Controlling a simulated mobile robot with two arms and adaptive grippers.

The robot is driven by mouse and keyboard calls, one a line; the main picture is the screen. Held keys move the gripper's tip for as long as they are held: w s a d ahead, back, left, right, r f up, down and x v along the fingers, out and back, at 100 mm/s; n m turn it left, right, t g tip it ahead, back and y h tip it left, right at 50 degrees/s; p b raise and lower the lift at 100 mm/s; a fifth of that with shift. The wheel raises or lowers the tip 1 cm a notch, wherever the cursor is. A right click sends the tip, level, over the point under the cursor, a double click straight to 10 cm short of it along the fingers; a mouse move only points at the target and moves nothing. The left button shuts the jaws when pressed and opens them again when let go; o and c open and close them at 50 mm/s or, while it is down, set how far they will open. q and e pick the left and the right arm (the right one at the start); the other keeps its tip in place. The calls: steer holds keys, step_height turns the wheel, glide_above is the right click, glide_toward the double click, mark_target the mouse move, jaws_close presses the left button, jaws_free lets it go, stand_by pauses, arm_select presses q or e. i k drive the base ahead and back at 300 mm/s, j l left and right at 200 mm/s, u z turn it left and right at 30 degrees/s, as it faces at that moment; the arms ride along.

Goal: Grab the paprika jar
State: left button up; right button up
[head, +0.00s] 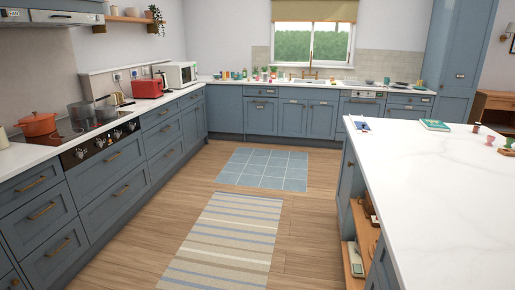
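I cannot make out the paprika jar for certain. Several small coloured items (238,75) stand on the far counter, left of the sink, too small to tell apart or to read labels. A few small red, green and dark items (490,140) stand near the right edge of the white island top. Neither of my grippers is in view.
The white island (440,200) fills the right side, with open shelves on its near left side. Blue cabinets with a counter (150,103) run along the left. A striped rug (225,240) and a blue rug (265,168) lie on the clear floor between.

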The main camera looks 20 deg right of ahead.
mark_target(476, 127)
steer(key=i+j+z, duration=0.2)
steer(key=i, duration=0.25)
steer(key=i+j+z, duration=0.25)
steer(key=i+z, duration=0.15)
steer(key=i, duration=0.5)
steer(key=i+z, duration=0.15)
steer(key=i, duration=0.55)
steer(key=i+j+z, duration=0.15)
steer(key=i, duration=3.6)
steer(key=i+j+z, duration=0.1)
steer(key=i, duration=0.6)
steer(key=i+j+z, duration=0.1)
steer(key=i, duration=0.65)
steer(key=i+l+z, duration=0.15)
steer(key=i+z, duration=0.55)
steer(key=z, duration=0.15)
steer(key=i+z, duration=0.45)
steer(key=i+j+z, duration=0.2)
steer(key=z, duration=0.2)
